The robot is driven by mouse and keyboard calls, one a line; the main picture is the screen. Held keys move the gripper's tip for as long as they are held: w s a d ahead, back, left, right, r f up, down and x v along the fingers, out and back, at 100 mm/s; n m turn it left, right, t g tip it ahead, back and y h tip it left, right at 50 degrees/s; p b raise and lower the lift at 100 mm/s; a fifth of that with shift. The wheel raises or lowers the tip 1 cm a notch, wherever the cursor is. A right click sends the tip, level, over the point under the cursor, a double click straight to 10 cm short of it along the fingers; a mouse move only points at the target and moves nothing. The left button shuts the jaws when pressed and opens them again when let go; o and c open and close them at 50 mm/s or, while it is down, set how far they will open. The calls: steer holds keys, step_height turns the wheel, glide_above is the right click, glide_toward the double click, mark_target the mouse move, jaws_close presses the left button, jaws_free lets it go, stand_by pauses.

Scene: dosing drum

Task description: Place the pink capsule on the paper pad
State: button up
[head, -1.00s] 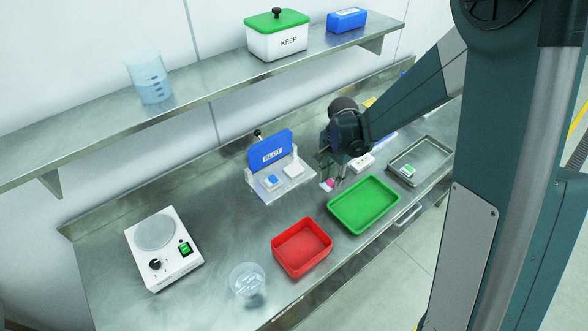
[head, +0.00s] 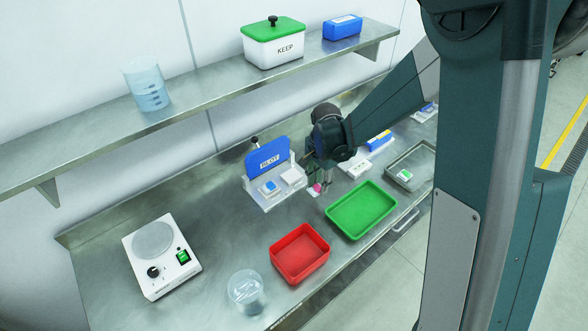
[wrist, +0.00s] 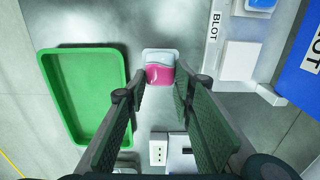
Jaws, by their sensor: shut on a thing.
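The pink capsule (wrist: 158,76) is between my fingertips in the wrist view, pink at the near end and pale at the far end. My gripper (head: 322,186) is shut on it, low over the bench. It also shows as a pink spot (head: 317,187) in the head view. A small white piece (head: 312,192) shows right beside or under it; I cannot tell whether they touch. A white square pad (head: 292,176), seemingly the paper pad, lies on the ledge of the blue-backed BLOT stand, left of my gripper. It shows right of the capsule in the wrist view (wrist: 239,61).
A green tray (head: 334,214) stands close to my gripper, with a red tray (head: 275,262) farther left. A blue-and-white block (head: 269,187) shares the stand's ledge. The blue BLOT panel (head: 263,155) rises behind it. A metal tray (head: 395,189) lies right.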

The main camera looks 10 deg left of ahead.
glide_above(294, 174)
steer(key=d, duration=0.1)
steer(key=shift+s+p, duration=0.35)
steer(key=shift+p, duration=0.05)
steer(key=shift+w+a, duration=0.3)
steer(key=shift+w, duration=0.05)
steer(key=shift+w+a+f, duration=0.15)
steer(key=shift+f, duration=1.65)
steer(key=shift+f, duration=0.1)
steer(key=shift+o, duration=1.3)
steer(key=shift+f, duration=0.1)
steer(key=o, duration=0.5)
steer(key=shift+c, duration=0.2)
